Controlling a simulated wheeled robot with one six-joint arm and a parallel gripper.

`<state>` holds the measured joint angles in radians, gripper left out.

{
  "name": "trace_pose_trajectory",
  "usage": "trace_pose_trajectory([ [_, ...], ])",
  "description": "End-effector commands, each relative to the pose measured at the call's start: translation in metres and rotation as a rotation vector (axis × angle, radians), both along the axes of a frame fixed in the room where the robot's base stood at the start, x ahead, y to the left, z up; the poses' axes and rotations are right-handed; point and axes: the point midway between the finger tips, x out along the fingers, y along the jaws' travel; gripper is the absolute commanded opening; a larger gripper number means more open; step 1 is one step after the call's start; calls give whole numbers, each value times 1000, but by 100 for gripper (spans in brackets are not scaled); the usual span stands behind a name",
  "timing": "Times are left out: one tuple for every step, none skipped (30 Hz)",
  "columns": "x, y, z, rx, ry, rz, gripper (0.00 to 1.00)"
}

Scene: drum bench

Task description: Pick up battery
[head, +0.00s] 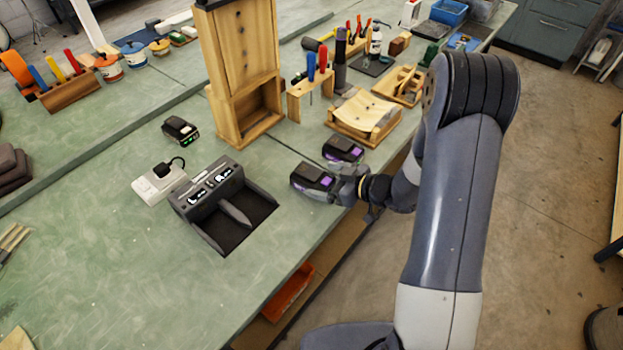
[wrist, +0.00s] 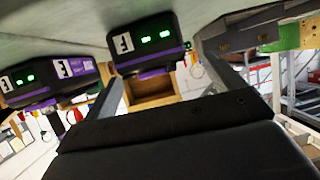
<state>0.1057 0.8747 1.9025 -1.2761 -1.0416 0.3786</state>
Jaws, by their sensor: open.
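A dark battery with purple sides (head: 313,179) lies near the bench's front edge, right of the charger. A second purple-sided battery (head: 343,150) lies just behind it. A third, dark battery (head: 180,130) with green lights lies farther back left. My gripper (head: 340,186) is open, low over the bench edge, close beside the nearest purple battery. In the wrist view, the view is tipped over; one purple battery (wrist: 147,45) with two green lights shows between my open fingers (wrist: 160,65), and another battery (wrist: 45,82) is left of them. Contact cannot be told.
A dark charger (head: 208,188) with an empty-looking bay stands left of the batteries, next to a white plug block (head: 160,182). A wooden stand (head: 240,75) rises behind. A curved wooden piece (head: 362,118) lies behind the batteries. The bench front left is clear.

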Motion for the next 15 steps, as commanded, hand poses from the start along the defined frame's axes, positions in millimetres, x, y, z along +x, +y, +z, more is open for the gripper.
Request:
trace_pose_trajectory([
  [2, 3, -1, 0, 0, 1, 89],
  [3, 5, -2, -1, 1, 1, 89],
  [6, 9, -3, -1, 1, 3, 89],
  [8, 12, -5, -1, 1, 3, 89],
  [10, 15, -6, -1, 2, 3, 89],
  [14, 20, -8, -2, 1, 3, 89],
  [16, 23, -10, -1, 2, 3, 89],
  [18, 26, -11, -1, 2, 3, 89],
  [21, 30, -14, -1, 1, 3, 89],
  [23, 33, -16, 0, 2, 3, 89],
  [24, 35, -17, 0, 1, 2, 89],
  [26, 37, -18, 0, 0, 1, 89],
  [27, 38, -18, 0, 0, 1, 89],
  [27, 39, -19, 0, -1, 0, 89],
  [28, 39, -20, 0, -1, 0, 89],
])
